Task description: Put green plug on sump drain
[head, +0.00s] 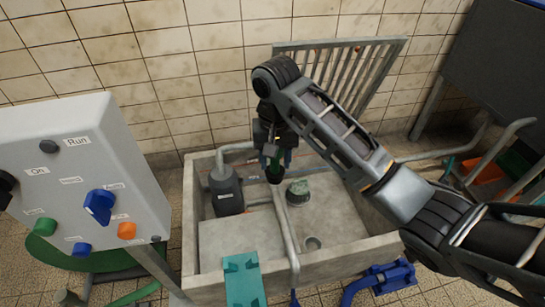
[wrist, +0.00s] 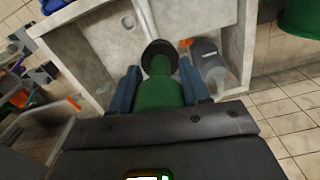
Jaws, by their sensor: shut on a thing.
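My gripper (head: 275,160) is above the concrete sump (head: 350,250), pointing down, with its fingers shut on the green plug (wrist: 160,92). The plug has a green body and a wide black end, which faces away from the gripper in the wrist view. In the head view the plug (head: 275,166) is partly hidden between the fingers and is held off the sump floor. A small round drain opening (head: 312,243) lies in the sump floor, nearer the front than the gripper. It also shows in the wrist view (wrist: 128,21), apart from the plug and uncovered.
A grey pipe (head: 288,235) crosses the sump left of the drain. A dark pump (head: 227,190) stands at the left, and a mossy round object (head: 298,192) sits behind the drain. A raised grate (head: 345,70) leans behind. A teal plate (head: 243,280) lies over the front rim.

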